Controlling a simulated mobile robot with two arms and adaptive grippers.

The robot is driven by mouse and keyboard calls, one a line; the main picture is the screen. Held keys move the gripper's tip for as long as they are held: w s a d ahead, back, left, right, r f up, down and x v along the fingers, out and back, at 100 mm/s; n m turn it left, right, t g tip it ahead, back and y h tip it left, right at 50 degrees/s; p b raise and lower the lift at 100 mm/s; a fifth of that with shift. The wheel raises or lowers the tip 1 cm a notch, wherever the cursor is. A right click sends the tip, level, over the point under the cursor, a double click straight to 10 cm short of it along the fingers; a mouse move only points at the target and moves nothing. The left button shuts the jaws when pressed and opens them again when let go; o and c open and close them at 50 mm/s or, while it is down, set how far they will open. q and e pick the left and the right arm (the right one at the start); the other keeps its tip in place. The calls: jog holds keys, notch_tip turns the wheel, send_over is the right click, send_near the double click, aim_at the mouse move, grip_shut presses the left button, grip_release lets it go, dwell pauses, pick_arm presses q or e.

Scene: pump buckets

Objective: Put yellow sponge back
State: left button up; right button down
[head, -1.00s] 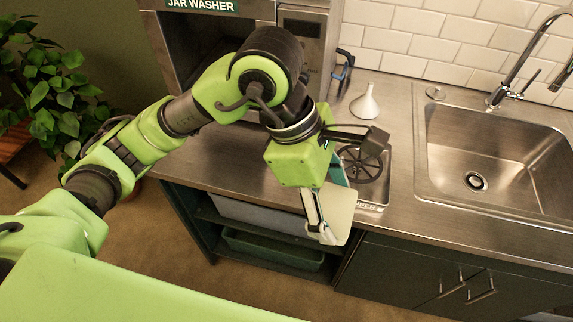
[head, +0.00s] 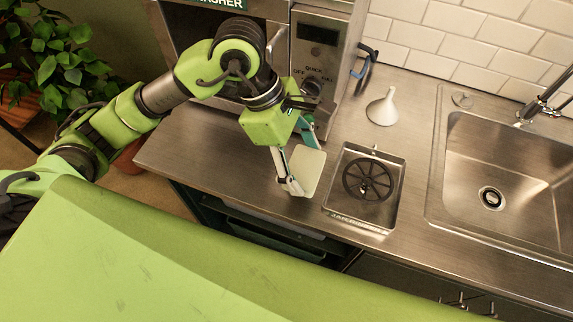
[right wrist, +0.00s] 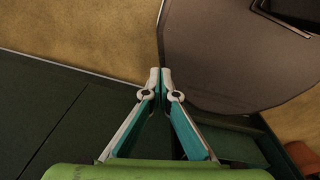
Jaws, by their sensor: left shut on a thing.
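A pale cream, flat piece, which looks like the sponge (head: 310,168), is held in my left gripper (head: 295,186) in the head view. The gripper is shut on it and points down, over the counter just left of the jar rinser. One finger shows in front of the sponge; the other is mostly hidden. I cannot tell whether the sponge touches the counter. My right gripper (right wrist: 160,76) shows in the right wrist view, with its fingertips together and nothing between them.
The jar rinser tray (head: 338,212) with a dark wheel is right of the sponge. A white funnel (head: 383,107) and the sink (head: 515,165) are farther right. The jar washer (head: 190,50) and a control panel (head: 318,60) stand behind. The counter (head: 195,150) is clear at left.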

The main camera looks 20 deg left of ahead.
aim_at(290, 165)
pick_arm(q)
jog(key=a+f, duration=0.1)
jog(key=w+f, duration=0.1)
jog(key=a+f+p, duration=0.1)
jog(key=f, duration=0.1)
jog(key=shift+w+a, duration=0.2)
jog(key=shift+a, duration=0.15)
jog(key=shift+a+f, duration=0.15)
jog(key=shift+f, duration=0.1)
jog(key=shift+w+a+f, duration=0.1)
jog(key=shift+a+f, duration=0.1)
jog(key=shift+f, duration=0.05)
jog(key=f+p, duration=0.2)
jog(key=f, duration=0.1)
jog(key=shift+a, duration=0.2)
jog(key=shift+w+f, duration=0.1)
jog(key=shift+f, duration=0.4)
jog(key=o, duration=1)
jog(key=shift+r, duration=0.1)
pick_arm(e)
jog(key=r, duration=0.1)
jog(key=w+r, duration=0.1)
jog(key=r, duration=0.1)
jog(key=shift+w+a+r, duration=0.15)
jog(key=shift+w+a, duration=0.15)
